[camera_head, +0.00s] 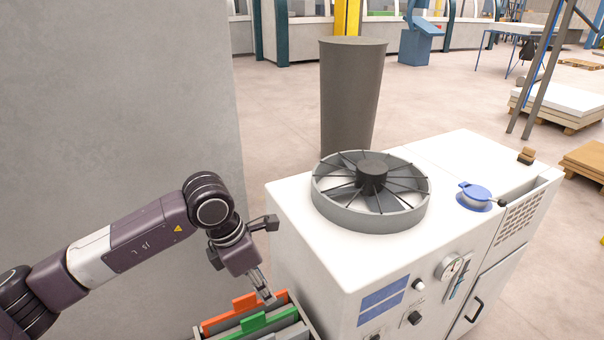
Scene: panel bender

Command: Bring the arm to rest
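My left arm comes in from the lower left. The gripper is beside the left side of a white machine cabinet (301,234). I cannot tell whether that finger touches the divider. My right gripper does not show.
A round finned fan (419,208) and a blue cap (476,192) sit on the cabinet top. A green divider (262,325) stands in the bin. A grey wall (110,110) rises behind my arm. A dark cylinder (350,95) stands behind the cabinet. Open floor (450,95) lies beyond.

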